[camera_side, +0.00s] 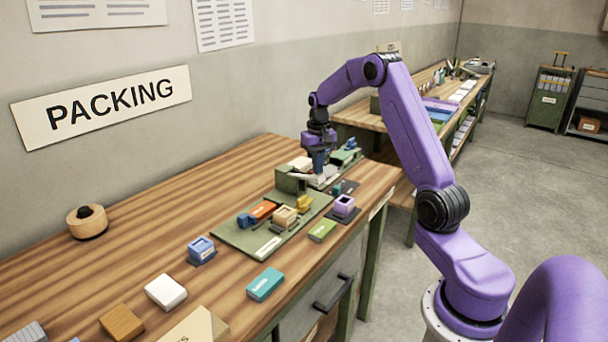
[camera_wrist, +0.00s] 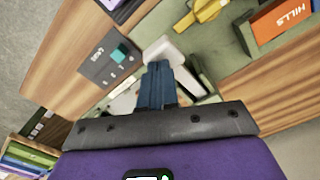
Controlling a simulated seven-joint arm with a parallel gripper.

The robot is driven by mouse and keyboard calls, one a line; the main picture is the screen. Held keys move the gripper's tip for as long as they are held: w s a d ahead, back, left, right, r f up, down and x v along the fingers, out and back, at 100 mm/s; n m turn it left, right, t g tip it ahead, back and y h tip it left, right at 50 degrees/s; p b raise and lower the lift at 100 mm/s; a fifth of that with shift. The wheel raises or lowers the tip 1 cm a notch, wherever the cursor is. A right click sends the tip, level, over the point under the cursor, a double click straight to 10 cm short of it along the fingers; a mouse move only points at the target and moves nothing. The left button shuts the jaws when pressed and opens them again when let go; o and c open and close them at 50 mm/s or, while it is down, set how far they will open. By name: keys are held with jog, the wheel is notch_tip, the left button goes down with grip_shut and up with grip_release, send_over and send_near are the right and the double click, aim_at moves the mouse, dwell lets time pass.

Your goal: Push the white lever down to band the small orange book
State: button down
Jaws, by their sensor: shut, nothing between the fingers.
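The small orange book (camera_side: 263,210) lies on the green board of the bander, apart from my gripper. In the wrist view the orange book (camera_wrist: 283,20) shows the letters "HILLS". The white lever (camera_side: 309,178) is beside the green bander housing (camera_side: 290,181); it also shows in the wrist view (camera_wrist: 163,47). My gripper (camera_side: 319,170) is shut and empty, pointing down at the lever. In the wrist view its blue fingers (camera_wrist: 157,72) overlap the white lever. I cannot tell whether they touch it.
A yellow piece (camera_side: 304,203) and a tan block (camera_side: 284,217) sit near the book. A grey panel with a teal button (camera_wrist: 118,54) is beside the lever. Blue, white and teal items stand on the front of the bench. Open wood lies to the left.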

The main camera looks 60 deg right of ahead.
aim_at(318, 179)
jog(key=shift+f, duration=2.55)
dwell(0.5)
dwell(0.4)
jog(key=shift+r, duration=4.55)
jog(key=s+a+r+n, duration=0.1)
jog(key=s+a+n, duration=0.2)
jog(key=a, duration=0.6)
jog(key=s+a+r+n, duration=0.1)
jog(key=s+a+n, duration=0.2)
jog(key=a, duration=0.5)
jog(key=s+a+r+n, duration=0.2)
jog(key=s+a, duration=0.1)
jog(key=a, duration=0.6)
jog(key=s+a+n, duration=0.2)
jog(key=s+n, duration=0.1)
jog(key=s, duration=0.5)
jog(key=s+a+f+n, duration=0.1)
jog(key=s+n, duration=0.3)
jog(key=s, duration=0.4)
jog(key=s+a+f+n, duration=0.1)
jog(key=s+a+n, duration=0.2)
jog(key=s, duration=0.5)
jog(key=shift+s+a+n, duration=0.3)
jog(key=shift+s, duration=0.1)
